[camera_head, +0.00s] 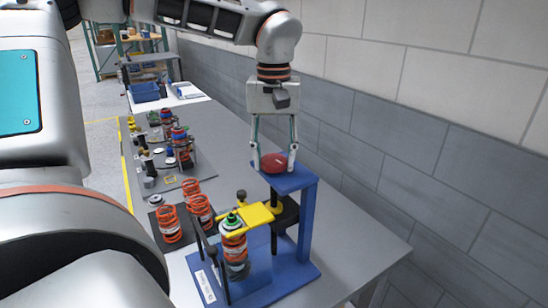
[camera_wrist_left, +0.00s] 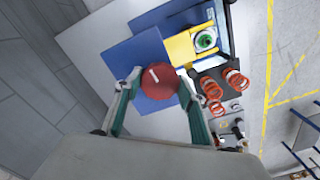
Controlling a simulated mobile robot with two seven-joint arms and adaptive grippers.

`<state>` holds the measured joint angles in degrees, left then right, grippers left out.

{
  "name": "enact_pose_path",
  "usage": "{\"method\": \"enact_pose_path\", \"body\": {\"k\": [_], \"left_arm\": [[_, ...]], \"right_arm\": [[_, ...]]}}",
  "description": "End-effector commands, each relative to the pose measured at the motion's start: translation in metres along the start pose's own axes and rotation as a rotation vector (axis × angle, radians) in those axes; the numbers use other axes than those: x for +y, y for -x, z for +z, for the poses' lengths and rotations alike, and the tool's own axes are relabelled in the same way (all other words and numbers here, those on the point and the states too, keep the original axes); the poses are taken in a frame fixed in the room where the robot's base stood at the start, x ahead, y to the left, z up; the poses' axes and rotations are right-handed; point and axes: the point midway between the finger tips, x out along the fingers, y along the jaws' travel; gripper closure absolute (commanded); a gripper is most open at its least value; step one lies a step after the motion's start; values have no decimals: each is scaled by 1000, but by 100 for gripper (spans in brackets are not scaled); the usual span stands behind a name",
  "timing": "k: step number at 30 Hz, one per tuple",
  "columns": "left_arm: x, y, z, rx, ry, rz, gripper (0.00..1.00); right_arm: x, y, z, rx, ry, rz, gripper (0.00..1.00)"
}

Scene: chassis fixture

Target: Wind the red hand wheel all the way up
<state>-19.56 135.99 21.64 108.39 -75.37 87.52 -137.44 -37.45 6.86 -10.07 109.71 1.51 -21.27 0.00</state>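The red hand wheel (camera_head: 274,162) sits on top of the blue fixture frame (camera_head: 305,222). It also shows in the wrist view (camera_wrist_left: 157,82), with a short white mark on its face. My left gripper (camera_head: 275,163) points down from above with one finger on each side of the wheel, and its fingertips appear to touch the rim. A yellow plate (camera_head: 262,214) stands out from the frame below the wheel, over a coil-spring strut (camera_head: 234,250) with a green top. My right gripper is not in view.
Several orange springs (camera_head: 168,224) stand on a dark pad left of the fixture. More strut parts (camera_head: 180,145), a blue bin (camera_head: 145,92) and shelving lie farther back. The grey table (camera_head: 362,240) is bare right of the fixture, beside a block wall (camera_head: 400,140).

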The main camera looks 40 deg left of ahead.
Motion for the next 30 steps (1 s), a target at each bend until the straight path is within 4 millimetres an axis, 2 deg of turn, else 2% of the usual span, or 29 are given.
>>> {"method": "enact_pose_path", "body": {"k": [7, 30], "left_arm": [[0, -1, 0, 1, 49, 0, 84], [0, -2, 0, 0, 780, -1, 84]], "right_arm": [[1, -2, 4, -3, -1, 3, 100], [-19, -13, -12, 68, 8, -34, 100]]}}
